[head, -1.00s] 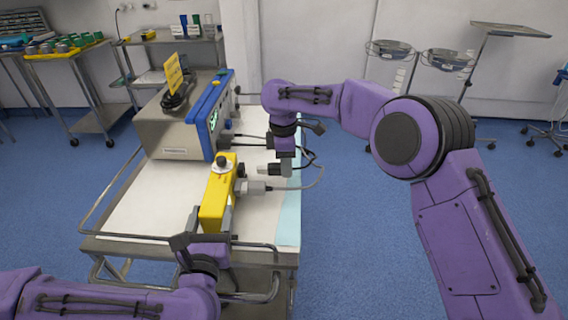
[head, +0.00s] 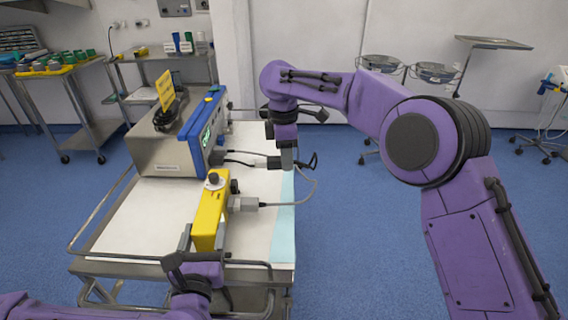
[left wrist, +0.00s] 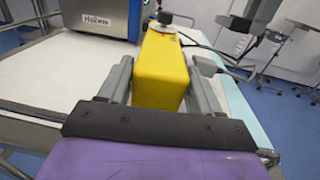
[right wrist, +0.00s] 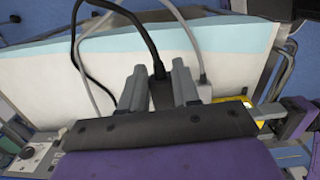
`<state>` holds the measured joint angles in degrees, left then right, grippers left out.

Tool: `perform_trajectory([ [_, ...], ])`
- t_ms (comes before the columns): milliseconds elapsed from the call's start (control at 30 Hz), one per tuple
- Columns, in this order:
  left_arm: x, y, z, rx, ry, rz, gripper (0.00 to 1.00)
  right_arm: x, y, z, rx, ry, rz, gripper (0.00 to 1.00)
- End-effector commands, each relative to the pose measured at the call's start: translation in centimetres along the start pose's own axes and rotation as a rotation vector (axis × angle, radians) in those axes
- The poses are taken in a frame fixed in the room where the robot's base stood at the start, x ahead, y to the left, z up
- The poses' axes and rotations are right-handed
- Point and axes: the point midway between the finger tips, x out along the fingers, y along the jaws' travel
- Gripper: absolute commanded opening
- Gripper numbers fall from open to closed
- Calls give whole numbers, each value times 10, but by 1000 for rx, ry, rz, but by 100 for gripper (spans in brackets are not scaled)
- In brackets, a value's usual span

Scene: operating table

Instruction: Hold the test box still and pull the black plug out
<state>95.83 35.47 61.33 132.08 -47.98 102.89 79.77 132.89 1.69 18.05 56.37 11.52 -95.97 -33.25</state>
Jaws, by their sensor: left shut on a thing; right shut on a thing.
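The yellow test box (head: 209,220) stands on the white-topped trolley. My left gripper (head: 190,252) is shut on its near end, one finger on each side, as the left wrist view shows on the box (left wrist: 162,75). My right gripper (head: 288,160) points down to the right of the box and is shut on the black plug (head: 273,162), with its black cable rising between the fingers in the right wrist view (right wrist: 157,65). The plug looks apart from the box, whose black socket (head: 235,187) faces right. A grey plug (head: 246,203) with a grey cable sits at the box's right side.
A grey device with a blue front (head: 165,150) stands behind the box, with cables from its front. The trolley (head: 140,225) has rails around it and a pale blue strip (head: 284,220) along its right edge. Bare white surface lies left of the box.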

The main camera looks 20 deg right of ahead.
Motion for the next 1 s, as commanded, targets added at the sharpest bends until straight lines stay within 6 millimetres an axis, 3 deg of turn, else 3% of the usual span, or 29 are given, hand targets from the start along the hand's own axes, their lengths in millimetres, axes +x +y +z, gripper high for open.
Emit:
perform_trajectory([
  [233, 0, 0, -2, 1, 4, 0, 20, -1, 0, 0, 0, 0, 0, 0],
  [267, 0, 0, -2, 1, 4, 0, 74, -1, 0, 0, 0, 0, 0, 0],
  [300, 0, 0, -1, 1, 3, 0, 87, -1, 0, 0, 0, 0, 0, 0],
  [333, 0, 0, -1, 1, 3, 0, 94, -1, 0, 0, 0, 0, 0, 0],
  [667, 0, 0, 4, 0, 0, 0, 94, -1, 0, 0, 0, 0, 0, 0],
  [1000, 0, 0, 77, -1, -3, -1, 94, -1, 0, 0, 0, 0, 0, 0],
])
